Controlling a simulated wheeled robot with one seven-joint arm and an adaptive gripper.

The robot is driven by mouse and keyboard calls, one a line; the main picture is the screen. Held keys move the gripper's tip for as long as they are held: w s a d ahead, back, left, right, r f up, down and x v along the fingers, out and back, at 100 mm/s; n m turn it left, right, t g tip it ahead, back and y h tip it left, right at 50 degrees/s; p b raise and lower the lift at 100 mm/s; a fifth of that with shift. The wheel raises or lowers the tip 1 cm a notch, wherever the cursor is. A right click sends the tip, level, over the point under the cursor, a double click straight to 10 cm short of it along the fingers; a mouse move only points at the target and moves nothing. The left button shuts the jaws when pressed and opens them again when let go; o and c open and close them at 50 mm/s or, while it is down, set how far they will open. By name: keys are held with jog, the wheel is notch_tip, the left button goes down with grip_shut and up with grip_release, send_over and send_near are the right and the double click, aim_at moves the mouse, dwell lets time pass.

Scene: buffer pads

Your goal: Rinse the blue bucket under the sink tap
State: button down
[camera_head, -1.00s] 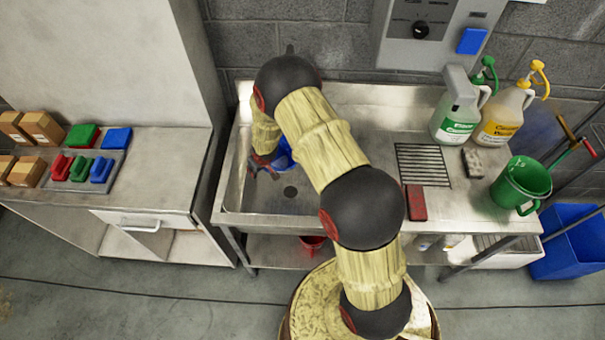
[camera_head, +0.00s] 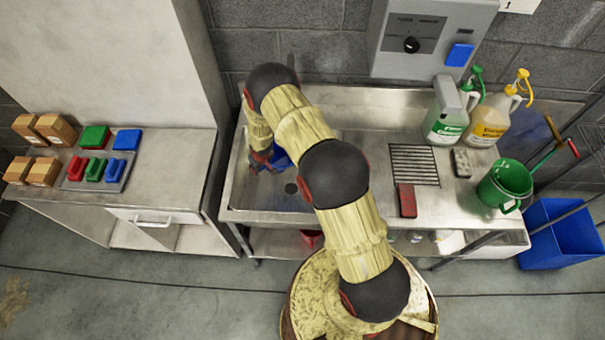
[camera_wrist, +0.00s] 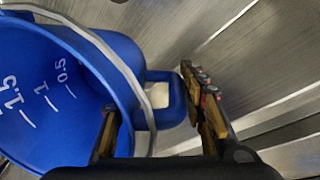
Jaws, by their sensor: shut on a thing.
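The blue bucket (camera_head: 281,160) is in the left part of the steel sink basin (camera_head: 262,200), mostly hidden by my arm in the head view. In the wrist view the bucket (camera_wrist: 50,85) fills the left side, its open mouth facing the camera, with white volume marks inside and a pale wire bail across its rim. My gripper (camera_wrist: 160,115) is shut on the bucket, with its fingers on either side of the blue side grip (camera_wrist: 166,92); it also shows in the head view (camera_head: 262,160). The tap cannot be made out clearly behind my arm.
A blue bin (camera_head: 556,235) is on the floor at right. The left counter (camera_head: 170,180) holds boxes and coloured pads.

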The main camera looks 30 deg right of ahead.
aim_at(261, 170)
jog(key=shift+f+g+p, duration=0.25)
jog(key=shift+g+p, duration=0.05)
jog(key=shift+p, duration=2.65)
jog(key=shift+w+f+p, duration=0.15)
jog(key=shift+w+p, duration=0.1)
jog(key=shift+p, duration=0.45)
jog(key=g+p, duration=0.1)
jog(key=p, duration=0.3)
jog(key=shift+f, duration=0.4)
jog(key=shift+w+f, duration=0.15)
jog(key=shift+f, duration=0.05)
jog(key=shift+f+g+b, duration=0.4)
jog(key=shift+f+b, duration=0.1)
jog(key=shift+b, duration=0.65)
jog(key=shift+w+f+g+h+b, duration=0.1)
jog(key=shift+f+g+h+b, duration=0.25)
jog(key=shift+b, duration=0.75)
jog(key=shift+b, duration=0.45)
jog(key=shift+r+g+b, duration=0.1)
jog(key=shift+g+b, duration=0.15)
jog(key=shift+b, duration=0.1)
